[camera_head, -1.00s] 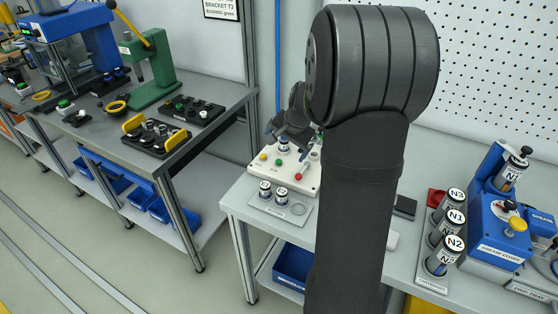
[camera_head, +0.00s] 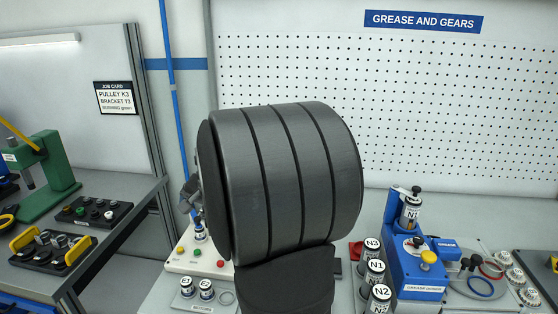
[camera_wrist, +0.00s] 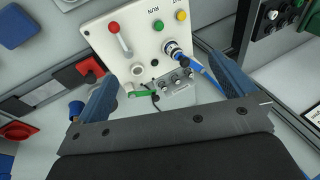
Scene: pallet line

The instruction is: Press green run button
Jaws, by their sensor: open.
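The green run button (camera_wrist: 159,26) sits on a cream control panel (camera_wrist: 140,50), between a yellow button (camera_wrist: 181,16) and a red-tipped part (camera_wrist: 114,27), in the wrist view. The same green button (camera_head: 197,252) shows small in the head view, low and left of my arm. My gripper (camera_wrist: 162,68) is open, its two blue fingers spread wide with nothing between them. The green button lies beyond the fingertips in the picture, and no touch is seen. In the head view my arm hides most of the gripper.
A round fitting (camera_wrist: 173,48) with a blue part stands on the panel near the right finger. Jars N1, N2 and N3 and a blue grease dosing unit (camera_head: 418,265) stand right of my arm.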

